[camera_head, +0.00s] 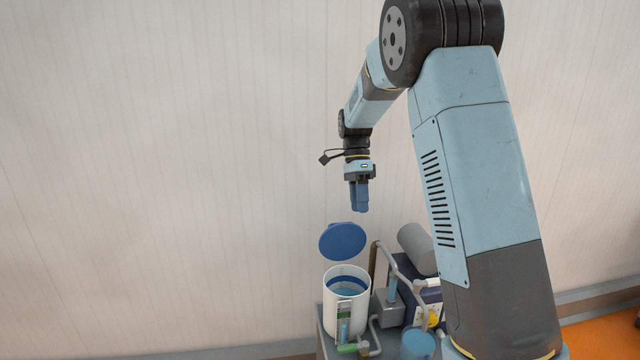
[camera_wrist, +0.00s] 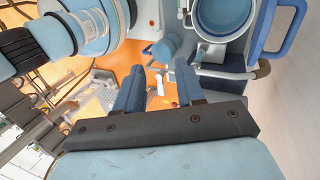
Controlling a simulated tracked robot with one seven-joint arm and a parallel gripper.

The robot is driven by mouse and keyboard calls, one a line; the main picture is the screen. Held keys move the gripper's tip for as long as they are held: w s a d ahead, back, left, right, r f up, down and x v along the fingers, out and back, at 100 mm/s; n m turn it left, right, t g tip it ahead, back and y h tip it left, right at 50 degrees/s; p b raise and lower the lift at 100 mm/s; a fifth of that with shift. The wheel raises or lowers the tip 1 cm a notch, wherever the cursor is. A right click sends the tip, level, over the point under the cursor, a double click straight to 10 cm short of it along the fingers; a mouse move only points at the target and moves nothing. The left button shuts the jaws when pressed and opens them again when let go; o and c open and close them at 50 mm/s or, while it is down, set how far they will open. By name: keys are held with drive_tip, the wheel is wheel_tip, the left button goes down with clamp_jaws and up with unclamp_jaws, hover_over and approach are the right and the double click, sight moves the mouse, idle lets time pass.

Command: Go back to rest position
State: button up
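My gripper (camera_head: 359,210) hangs from my raised arm, fingers pointing down. In the wrist view my gripper (camera_wrist: 157,72) shows its two blue fingers apart with nothing between them, so it is open and empty. In the head view it is above a white cylindrical container (camera_head: 345,309) and touches nothing. The container's blue round lid (camera_head: 343,241) stands open above its rim, tilted up. Blue shows inside the container.
Beside the container are grey pipes (camera_head: 386,250), a grey cylinder (camera_head: 416,248) and a light blue cylinder (camera_head: 418,344), crowded on one unit. A pale ribbed wall (camera_head: 180,150) stands behind. Orange floor (camera_head: 604,340) shows at lower right. The space left of my gripper is clear.

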drive_tip(key=s+d+r+n+t, duration=0.3)
drive_tip(key=s+r+n, duration=0.1)
drive_tip(key=s+r, duration=0.4)
drive_tip(key=s+d+r+n+t, duration=0.2)
drive_tip(key=s+n, duration=0.4)
drive_tip(key=s, duration=0.6)
drive_tip(key=s+d+r+n+t, duration=0.1)
drive_tip(key=s+n+t, duration=0.4)
drive_tip(key=s, duration=0.7)
drive_tip(key=shift+s+d+r+n, duration=0.15)
drive_tip(key=shift+d+r+n, duration=0.25)
drive_tip(key=shift+n, duration=0.2)
